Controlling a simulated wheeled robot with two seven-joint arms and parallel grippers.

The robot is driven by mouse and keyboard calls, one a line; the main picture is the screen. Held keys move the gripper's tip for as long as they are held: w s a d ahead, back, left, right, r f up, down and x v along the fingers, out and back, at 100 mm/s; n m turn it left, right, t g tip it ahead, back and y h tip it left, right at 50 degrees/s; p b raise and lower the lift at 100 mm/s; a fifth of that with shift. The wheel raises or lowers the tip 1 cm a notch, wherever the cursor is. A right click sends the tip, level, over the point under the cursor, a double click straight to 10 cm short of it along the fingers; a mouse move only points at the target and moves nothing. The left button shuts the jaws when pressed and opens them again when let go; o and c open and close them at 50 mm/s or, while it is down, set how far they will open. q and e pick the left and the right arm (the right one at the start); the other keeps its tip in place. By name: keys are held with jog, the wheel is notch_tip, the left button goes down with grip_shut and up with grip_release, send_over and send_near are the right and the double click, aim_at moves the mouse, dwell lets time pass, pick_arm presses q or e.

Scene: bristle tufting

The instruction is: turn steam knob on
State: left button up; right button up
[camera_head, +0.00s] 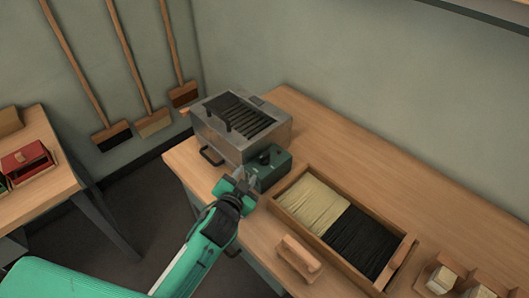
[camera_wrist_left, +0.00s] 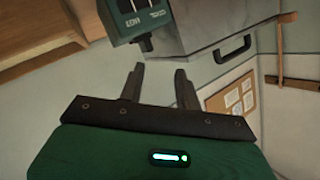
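A grey metal steam box (camera_head: 240,128) with a dark slatted top stands at the far left end of the workbench. A small green control box (camera_head: 272,170) sits against its front side, with a dark knob (camera_head: 264,157) on its top. My left gripper (camera_head: 244,174) is just left of the control box, apart from the knob as far as I can tell. In the left wrist view my left gripper (camera_wrist_left: 158,82) is open with nothing between its fingers. The control box (camera_wrist_left: 118,22) shows above the fingers, its HOT and COLD lettering upside down. My right gripper is not in view.
On the workbench (camera_head: 350,130), a wooden tray (camera_head: 398,262) holds pale and black bristles. A wooden block (camera_head: 299,257) lies in front of it. The steam box has a black handle (camera_head: 211,156). Brooms (camera_head: 140,70) lean on the wall. A red box (camera_head: 25,160) is on the left table.

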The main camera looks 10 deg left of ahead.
pick_arm(q)
jog(key=w+d+r+m+t+h, duration=0.2)
jog(key=w+d+r+m+h, duration=0.1)
jog(key=d+r+m+h, duration=0.3)
jog(key=w+d+r+m+t+h, duration=0.2)
jog(key=w+d+r+m+h, duration=0.15)
jog(key=d+r+m, duration=0.35)
jog(key=s+d+r+m+g+h, duration=0.2)
jog(key=d+m+g+h, duration=0.25)
jog(key=m+g, duration=0.4)
jog(key=s+d+r+m+g+h, duration=0.2)
jog(key=d+m+g+h, duration=0.2)
jog(key=d+m+g, duration=0.4)
jog(key=m+g+y, duration=0.3)
jog(key=m+y, duration=0.3)
jog(key=y, duration=1.3)
send_near(264, 155)
jog(key=shift+m+t, duration=0.25)
notch_tip(264, 155, down, 9)
jog(key=p, duration=0.4)
jog(key=shift+s, duration=0.1)
